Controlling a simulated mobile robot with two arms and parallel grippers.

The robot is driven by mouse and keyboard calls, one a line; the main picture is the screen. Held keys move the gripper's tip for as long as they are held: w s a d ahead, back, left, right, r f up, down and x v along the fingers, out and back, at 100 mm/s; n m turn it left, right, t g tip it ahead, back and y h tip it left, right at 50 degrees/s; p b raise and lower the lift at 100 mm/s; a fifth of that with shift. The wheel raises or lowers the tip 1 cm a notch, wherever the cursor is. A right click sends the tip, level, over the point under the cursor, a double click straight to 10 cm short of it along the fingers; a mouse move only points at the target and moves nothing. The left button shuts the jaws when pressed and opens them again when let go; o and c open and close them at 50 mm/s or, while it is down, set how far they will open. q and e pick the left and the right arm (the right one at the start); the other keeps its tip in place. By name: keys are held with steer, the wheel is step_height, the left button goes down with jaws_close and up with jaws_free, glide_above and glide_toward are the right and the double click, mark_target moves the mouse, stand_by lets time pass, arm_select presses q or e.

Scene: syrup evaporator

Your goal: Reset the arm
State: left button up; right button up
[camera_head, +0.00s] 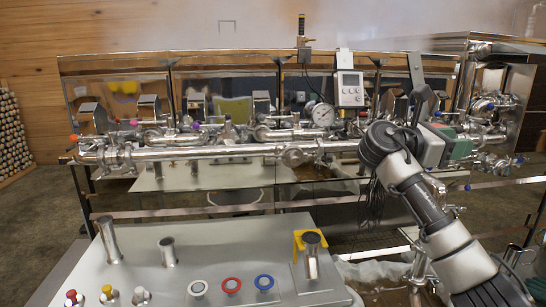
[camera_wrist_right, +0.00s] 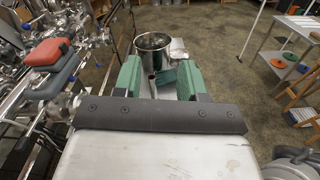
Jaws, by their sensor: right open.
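My right arm comes in from the lower right in the head view and bends at a black wrist joint. My right gripper (camera_head: 458,148) is at the right end of the evaporator's pipework, its green fingers facing right. In the wrist view the right gripper (camera_wrist_right: 157,72) shows two green fingers spread apart, and I see nothing held between them. A shiny metal pot (camera_wrist_right: 153,42) shows beyond the fingers, lower down. My left gripper is not in view.
The evaporator's pipes and valves (camera_head: 220,151) run across the head view, with a gauge (camera_head: 322,114) and a digital display (camera_head: 349,89). A grey panel (camera_head: 220,245) with posts and buttons is in front.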

steer(key=s+a+f+m+t+y, duration=0.1)
steer(key=s+a+f+y, duration=0.15)
steer(key=f, duration=0.85)
steer(key=s+a+f+m+t+y, duration=0.1)
steer(key=s+a+f+t+y, duration=0.2)
steer(key=f, duration=0.8)
steer(key=s+a+f+y, duration=0.2)
steer(key=a+f+y, duration=0.15)
steer(key=f, duration=0.75)
steer(key=s+a+f+m+g+y, duration=0.1)
steer(key=s+a+f+m+y, duration=0.15)
steer(key=s+f, duration=0.4)
steer(key=s+a+f+m+y, duration=0.1)
steer(key=s+f+m+y, duration=0.2)
steer(key=s+f, duration=0.3)
steer(key=s+a+m+g+y, duration=0.3)
steer(key=s+m, duration=0.5)
steer(key=s, duration=1)
step_height(320, 180, down, 25)
steer(key=s+d+f+g, duration=0.1)
steer(key=s+d+f, duration=0.2)
steer(key=s+f, duration=1.4)
steer(key=shift+f, duration=0.35)
